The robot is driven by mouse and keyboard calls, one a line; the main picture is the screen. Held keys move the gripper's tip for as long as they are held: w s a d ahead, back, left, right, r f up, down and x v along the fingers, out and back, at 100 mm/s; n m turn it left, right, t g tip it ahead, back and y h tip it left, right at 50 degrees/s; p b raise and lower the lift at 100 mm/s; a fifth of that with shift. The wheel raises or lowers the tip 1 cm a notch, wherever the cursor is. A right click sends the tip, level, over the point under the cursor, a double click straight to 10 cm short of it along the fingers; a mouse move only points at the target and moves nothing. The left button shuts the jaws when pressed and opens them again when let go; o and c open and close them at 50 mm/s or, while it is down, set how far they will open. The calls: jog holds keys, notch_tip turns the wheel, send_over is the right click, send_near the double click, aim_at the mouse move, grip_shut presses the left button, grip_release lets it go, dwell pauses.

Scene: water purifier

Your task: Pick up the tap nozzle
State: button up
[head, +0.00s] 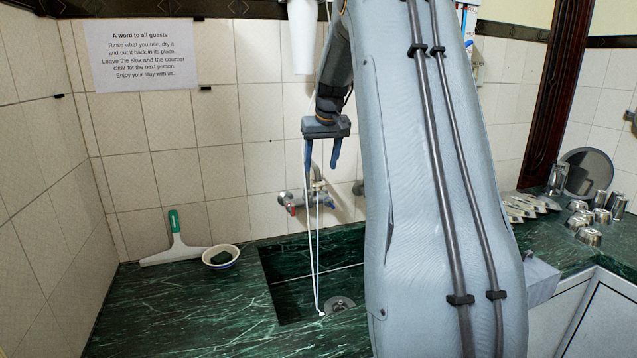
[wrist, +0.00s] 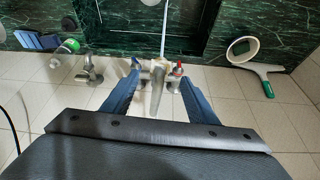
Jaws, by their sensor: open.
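A silver wall tap (head: 316,198) with red and blue handles is mounted on the tiles above the green sink. In the wrist view its metal spout (wrist: 157,95) shows between my fingers, apart from both. A thin white tube (head: 311,245) runs down into the sink; it also shows in the wrist view (wrist: 164,30). I cannot tell for sure which end piece is the tap nozzle. My gripper (head: 321,168) is open and empty, fingers down in the head view, above the tap. It also shows in the wrist view (wrist: 159,74). Its distance from the tap is unclear.
A white bowl (head: 221,264) and a green-handled squeegee (head: 176,242) stand left of the sink. Metal cups (head: 588,236) and a round tray (head: 588,172) are at the right. A second tap (wrist: 88,72) is beside the first. The front left counter is clear.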

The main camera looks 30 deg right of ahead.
aim_at(318, 177)
jog(key=shift+p+x, duration=1.8)
jog(key=shift+x, duration=1.85)
jog(key=shift+w+r, duration=0.1)
jog(key=c, duration=1.1)
jog(key=shift+b, duration=0.55)
jog(key=s+a+b, duration=0.2)
jog(key=s+b, duration=0.1)
jog(key=s, duration=0.5)
jog(key=s+a+b, duration=0.3)
jog(key=s, duration=0.6)
jog(key=shift+a, duration=0.35)
